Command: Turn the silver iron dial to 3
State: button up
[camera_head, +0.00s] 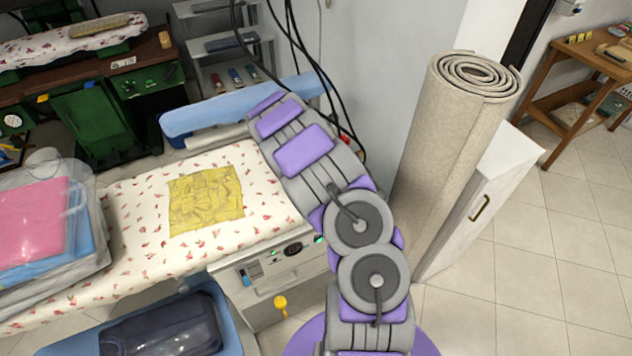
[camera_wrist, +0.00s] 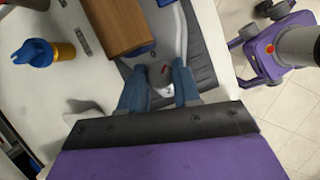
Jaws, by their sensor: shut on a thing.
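In the wrist view, my gripper (camera_wrist: 160,84) has its two blue-grey fingers on either side of a small grey dial (camera_wrist: 160,73) and is shut on it. The dial has a small reddish mark; I cannot read its numbers or setting. Just beyond it is a brown block, seemingly the iron's wooden handle (camera_wrist: 112,25). A pale silvery surface beside it, likely the silver iron (camera_wrist: 172,38), lies over a dark grey pad. In the head view my arm hides the gripper, and I cannot make out the iron or dial.
A blue and yellow bottle (camera_wrist: 45,52) stands left of the gripper. In the head view, a floral ironing board (camera_head: 135,215) bears a yellow cloth (camera_head: 205,200). A rolled carpet (camera_head: 445,140) and a white cabinet (camera_head: 485,200) stand right of my arm. Black cables hang behind it.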

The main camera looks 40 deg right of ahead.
jog(key=m+g+y, duration=0.1)
jog(key=m, duration=0.4)
jog(key=shift+w+d, duration=0.1)
jog(key=shift+g, duration=0.3)
dwell(0.4)
jog(key=o, duration=1)
jog(key=shift+o, duration=0.2)
